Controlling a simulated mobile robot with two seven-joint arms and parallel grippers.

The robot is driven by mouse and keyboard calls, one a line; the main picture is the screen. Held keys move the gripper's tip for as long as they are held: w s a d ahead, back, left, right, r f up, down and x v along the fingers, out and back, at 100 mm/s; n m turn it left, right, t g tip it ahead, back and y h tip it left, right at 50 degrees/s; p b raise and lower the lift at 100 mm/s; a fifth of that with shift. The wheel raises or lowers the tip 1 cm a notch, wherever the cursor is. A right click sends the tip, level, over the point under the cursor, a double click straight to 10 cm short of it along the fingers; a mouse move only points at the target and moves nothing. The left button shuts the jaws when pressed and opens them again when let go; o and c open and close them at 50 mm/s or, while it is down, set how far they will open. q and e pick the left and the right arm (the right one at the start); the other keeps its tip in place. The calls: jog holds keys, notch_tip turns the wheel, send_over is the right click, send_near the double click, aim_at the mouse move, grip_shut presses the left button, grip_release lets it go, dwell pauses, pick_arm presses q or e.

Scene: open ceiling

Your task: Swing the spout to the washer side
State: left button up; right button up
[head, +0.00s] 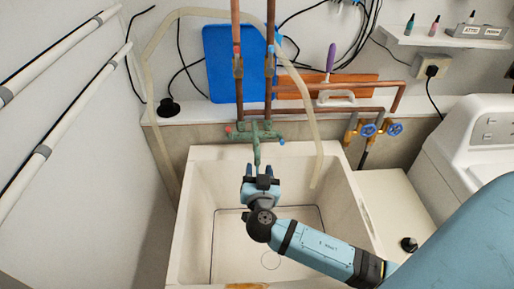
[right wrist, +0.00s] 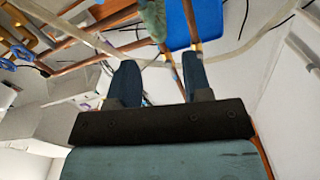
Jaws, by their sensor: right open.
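The faucet (head: 256,132), green with patina, sits on copper pipes above the back rim of the white sink (head: 190,215). Its spout (head: 257,153) points out over the basin, toward the front. My right gripper (head: 260,171) is open over the basin at the spout's end, with one finger to each side of the spout's line. In the right wrist view the green spout (right wrist: 152,20) shows beyond and between the spread fingertips (right wrist: 160,60); I see no clear contact. The white washer (head: 465,140) stands at the right. My left gripper is not in view.
A pale hose (head: 318,140) hangs into the sink right of the spout. Blue-handled valves (head: 381,129) sit on the wall at right. A blue board (head: 222,65) and a purple-handled brush (head: 331,58) stand behind. The basin below is mostly clear.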

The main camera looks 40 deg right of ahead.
aim_at(257, 157)
jog(key=p+x, duration=0.1)
jog(key=x, duration=0.5)
jog(key=shift+w+d+r+p, duration=0.1)
jog(key=shift+w+p, duration=0.1)
jog(key=shift+p, duration=0.1)
jog(key=shift+x, duration=0.75)
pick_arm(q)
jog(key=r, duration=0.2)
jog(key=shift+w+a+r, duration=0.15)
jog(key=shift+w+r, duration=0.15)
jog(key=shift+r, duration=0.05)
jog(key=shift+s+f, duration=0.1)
pick_arm(e)
jog(key=shift+c, duration=0.3)
grip_shut()
